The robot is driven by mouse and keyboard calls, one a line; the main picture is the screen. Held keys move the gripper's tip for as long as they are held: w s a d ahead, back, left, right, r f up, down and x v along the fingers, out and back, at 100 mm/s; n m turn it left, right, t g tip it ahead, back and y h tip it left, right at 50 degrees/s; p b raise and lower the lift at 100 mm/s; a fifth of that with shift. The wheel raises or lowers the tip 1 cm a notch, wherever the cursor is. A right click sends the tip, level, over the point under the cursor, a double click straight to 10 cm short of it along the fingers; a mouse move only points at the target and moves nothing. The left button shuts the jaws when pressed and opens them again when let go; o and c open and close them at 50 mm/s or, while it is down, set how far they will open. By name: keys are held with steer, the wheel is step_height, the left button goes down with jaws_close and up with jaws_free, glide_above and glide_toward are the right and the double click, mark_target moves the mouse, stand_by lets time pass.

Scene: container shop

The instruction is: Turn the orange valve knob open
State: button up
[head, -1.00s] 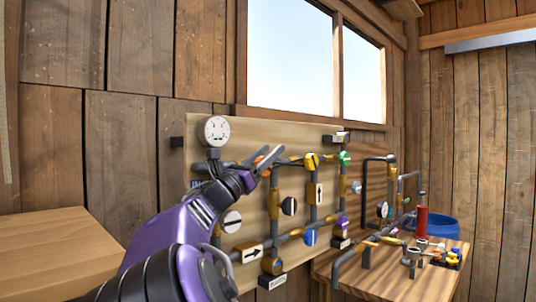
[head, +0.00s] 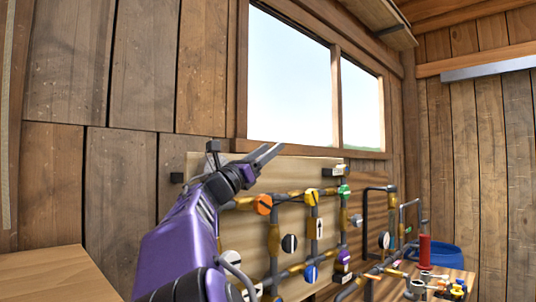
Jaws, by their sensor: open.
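The orange valve knob (head: 263,204) is round with a dark bar across its face. It sits on the upper pipe of the wooden panel, just right of my wrist, and is largely uncovered. My gripper (head: 268,152) is open, its two grey fingers pointing up and right. In the picture it is above the knob, near the panel's top edge, apart from the knob. Nothing shows between the fingers. My purple arm covers the left part of the panel.
A yellow knob (head: 311,196), a green knob (head: 344,191), a black-and-white knob (head: 289,243) and a blue knob (head: 311,273) share the panel (head: 300,176). A bench (head: 405,275) with pipework, a red cylinder (head: 424,252) and a blue tub (head: 445,256) stand right.

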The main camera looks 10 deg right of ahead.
steer(key=g+y+p, duration=0.3)
steer(key=y+p, duration=0.2)
glide_toward(267, 196)
steer(key=x, duration=1.2)
steer(key=shift+w+f, duration=0.1)
steer(key=shift+w, duration=0.45)
jaws_close()
